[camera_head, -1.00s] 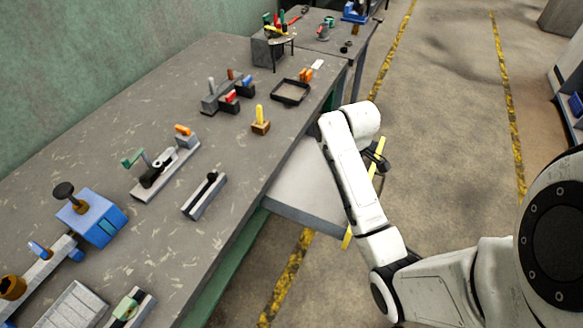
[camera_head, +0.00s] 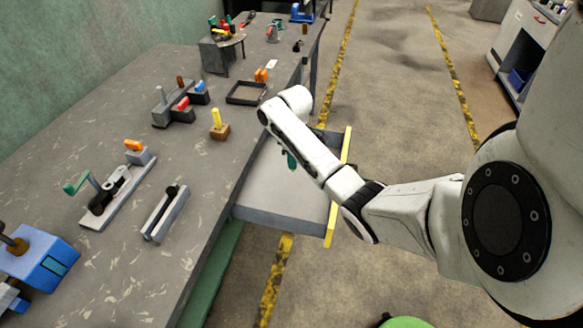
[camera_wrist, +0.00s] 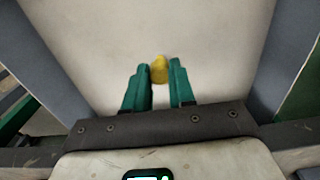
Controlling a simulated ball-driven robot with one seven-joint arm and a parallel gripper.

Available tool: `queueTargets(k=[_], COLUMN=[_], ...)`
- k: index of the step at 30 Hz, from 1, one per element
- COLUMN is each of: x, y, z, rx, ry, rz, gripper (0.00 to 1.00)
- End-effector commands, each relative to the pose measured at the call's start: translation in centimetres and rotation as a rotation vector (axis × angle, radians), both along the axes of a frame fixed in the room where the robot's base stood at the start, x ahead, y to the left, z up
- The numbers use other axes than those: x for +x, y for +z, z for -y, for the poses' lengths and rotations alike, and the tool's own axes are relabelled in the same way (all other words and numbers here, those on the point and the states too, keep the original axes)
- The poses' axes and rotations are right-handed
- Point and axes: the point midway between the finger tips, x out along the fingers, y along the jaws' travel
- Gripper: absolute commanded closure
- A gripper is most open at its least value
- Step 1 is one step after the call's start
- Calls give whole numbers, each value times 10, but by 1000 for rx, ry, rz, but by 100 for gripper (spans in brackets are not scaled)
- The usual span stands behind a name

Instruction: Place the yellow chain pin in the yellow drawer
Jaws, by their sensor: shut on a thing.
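The yellow drawer (camera_head: 262,205) is pulled out from under the bench; it has a pale floor, grey sides and a yellow front edge. My gripper's green fingers (camera_wrist: 160,83) are shut on the yellow chain pin (camera_wrist: 160,68), a small rounded yellow piece at the fingertips in the wrist view. The pale drawer floor (camera_wrist: 190,30) lies below it, between grey side walls. In the head view my arm hides most of the gripper; a green finger (camera_head: 291,160) shows over the drawer. The pin's lower part and its height above the floor cannot be told.
A yellow peg in a wooden block (camera_head: 219,132) stands on the bench near the edge. A black tray (camera_head: 246,93), a red-handled fixture (camera_head: 180,108) and a green-handled clamp (camera_head: 115,190) also stand there. The drawer floor looks clear.

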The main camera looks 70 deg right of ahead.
Motion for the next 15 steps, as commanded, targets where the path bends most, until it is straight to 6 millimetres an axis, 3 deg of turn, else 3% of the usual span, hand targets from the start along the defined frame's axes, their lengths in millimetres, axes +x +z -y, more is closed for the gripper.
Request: queueTargets(k=[8, 15], x=[10, 10], y=[-16, -44], z=[9, 8], rx=[-1, -1], ry=[-1, -1], rz=[-1, 0], gripper=[100, 100])
